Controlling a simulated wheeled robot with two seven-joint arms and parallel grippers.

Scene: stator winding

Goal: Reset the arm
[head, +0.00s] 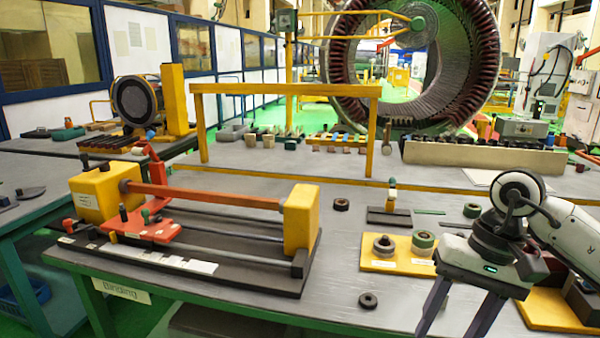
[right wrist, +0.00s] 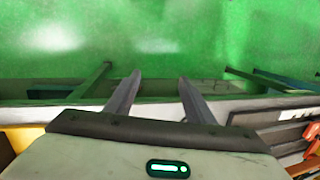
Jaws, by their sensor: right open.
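My right arm comes in from the right in the head view. Its gripper (head: 458,310) is over the front right part of the workbench (head: 325,285), with its fingers pointing down past the front edge. The fingers are apart and nothing is between them. In the right wrist view the gripper (right wrist: 156,92) shows two separate dark fingers above the bench's front edge and the green floor (right wrist: 150,40). My left arm and gripper are not in view.
A yellow and orange winding fixture (head: 215,200) stands on the bench's left. A yellow plate (head: 378,264) with rings is left of my gripper. A loose dark ring (head: 368,300) lies near the front edge. A yellow frame (head: 285,90) rises behind. The bench centre is mostly clear.

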